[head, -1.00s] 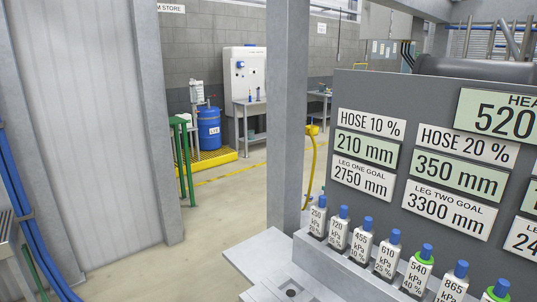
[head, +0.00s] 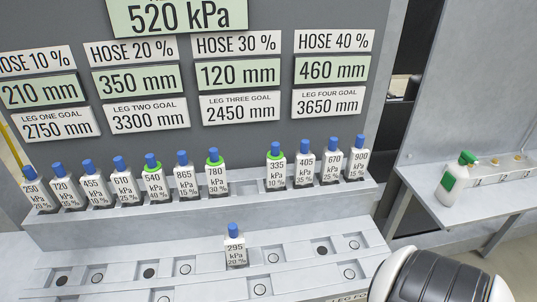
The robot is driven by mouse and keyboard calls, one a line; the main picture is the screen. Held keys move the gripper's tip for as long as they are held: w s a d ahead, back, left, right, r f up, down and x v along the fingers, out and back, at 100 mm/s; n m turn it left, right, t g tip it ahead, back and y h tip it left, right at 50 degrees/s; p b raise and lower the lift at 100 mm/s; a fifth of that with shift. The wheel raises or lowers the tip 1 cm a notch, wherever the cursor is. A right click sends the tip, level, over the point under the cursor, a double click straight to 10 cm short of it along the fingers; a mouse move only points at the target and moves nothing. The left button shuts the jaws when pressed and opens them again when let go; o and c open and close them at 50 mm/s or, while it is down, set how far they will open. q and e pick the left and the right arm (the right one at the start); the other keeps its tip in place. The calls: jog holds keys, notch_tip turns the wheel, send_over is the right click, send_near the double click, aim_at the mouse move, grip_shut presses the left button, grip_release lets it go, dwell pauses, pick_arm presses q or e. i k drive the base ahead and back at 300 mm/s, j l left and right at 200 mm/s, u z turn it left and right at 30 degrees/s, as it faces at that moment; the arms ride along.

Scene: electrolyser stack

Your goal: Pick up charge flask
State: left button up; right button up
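Small white flasks with blue caps stand upright in a row on the raised ledge. From left they include 250 kPa (head: 37,194), 455 kPa (head: 95,185), 610 kPa (head: 123,185) and 865 kPa (head: 183,180). The 540 kPa (head: 153,184), 780 kPa (head: 215,178) and 335 kPa (head: 276,172) flasks have green neck rings. An empty slot lies between 780 and 335. The 405 kPa (head: 304,170), 670 kPa (head: 331,168) and 900 kPa (head: 357,164) flasks end the row. One flask, 295 kPa 20 % (head: 235,252), stands alone on the lower deck. Neither gripper shows.
The lower deck (head: 120,263) has several empty square sockets and round holes. A grey board (head: 240,105) with hose and leg-goal signs rises behind the row. A side shelf (head: 480,208) at right holds a white-and-green bottle (head: 456,179). My arm link covers the lower right.

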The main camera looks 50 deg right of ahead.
aim_at(234, 242)
jog(key=z, duration=1.1)
